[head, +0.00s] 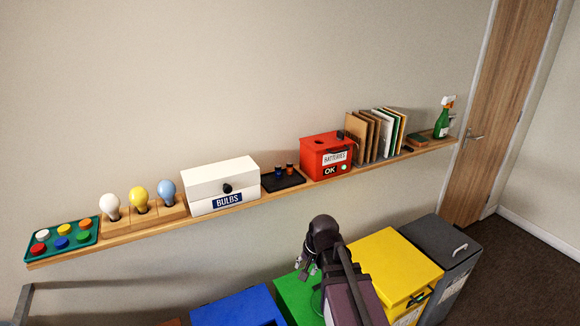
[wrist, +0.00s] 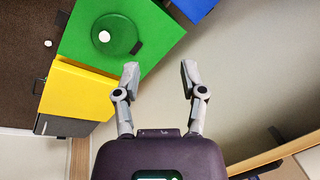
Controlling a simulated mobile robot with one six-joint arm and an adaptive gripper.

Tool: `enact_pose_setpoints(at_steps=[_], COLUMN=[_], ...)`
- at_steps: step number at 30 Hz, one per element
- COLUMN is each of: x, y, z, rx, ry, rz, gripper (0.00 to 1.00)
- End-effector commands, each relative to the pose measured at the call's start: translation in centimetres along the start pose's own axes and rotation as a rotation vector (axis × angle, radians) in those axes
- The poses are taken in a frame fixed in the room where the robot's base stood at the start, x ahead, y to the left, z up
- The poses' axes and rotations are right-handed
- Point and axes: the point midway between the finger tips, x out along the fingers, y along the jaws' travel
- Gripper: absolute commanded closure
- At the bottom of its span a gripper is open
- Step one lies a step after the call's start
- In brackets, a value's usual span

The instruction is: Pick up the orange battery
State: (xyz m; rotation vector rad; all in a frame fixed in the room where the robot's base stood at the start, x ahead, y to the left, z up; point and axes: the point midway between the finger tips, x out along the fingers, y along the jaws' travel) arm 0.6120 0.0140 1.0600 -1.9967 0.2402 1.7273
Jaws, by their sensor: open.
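The orange battery (head: 290,168) stands upright beside a blue battery (head: 278,172) on a small black tray (head: 284,184) on the wall shelf. In the head view, my gripper (head: 307,266) hangs below and in front of the shelf, over the green bin, well apart from the battery. In the wrist view, my gripper (wrist: 159,72) has its two fingers spread with nothing between them. The orange battery cannot be made out in the wrist view.
The shelf (head: 250,203) also holds a white bulbs box (head: 215,184) and a red batteries box (head: 325,155) on either side of the tray, plus bulbs, coloured buttons, books and a spray bottle (head: 443,120). Below stand blue, green (wrist: 85,50), yellow (head: 390,262) and grey bins.

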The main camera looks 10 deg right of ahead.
Motion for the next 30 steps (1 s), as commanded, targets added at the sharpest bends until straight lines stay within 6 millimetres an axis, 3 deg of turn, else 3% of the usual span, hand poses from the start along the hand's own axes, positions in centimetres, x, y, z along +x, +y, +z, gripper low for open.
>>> enact_pose_setpoints(at_steps=[1, 6, 15, 24, 30], x=[-0.7, -2.1, -5.6, -10.3, -12.9], y=[-1.1, -4.0, -8.1, -10.5, -10.9], z=[-1.6, -5.8, -13.7, -21.8, -26.1], rx=[0.086, 0.404, 0.981, 1.551, 1.843], ry=[0.016, 0.047, 0.012, -0.152, -0.297], rz=[-0.043, -0.203, -0.503, -0.813, -0.975], gripper=[0.46, 0.46, 0.46, 0.46, 0.46])
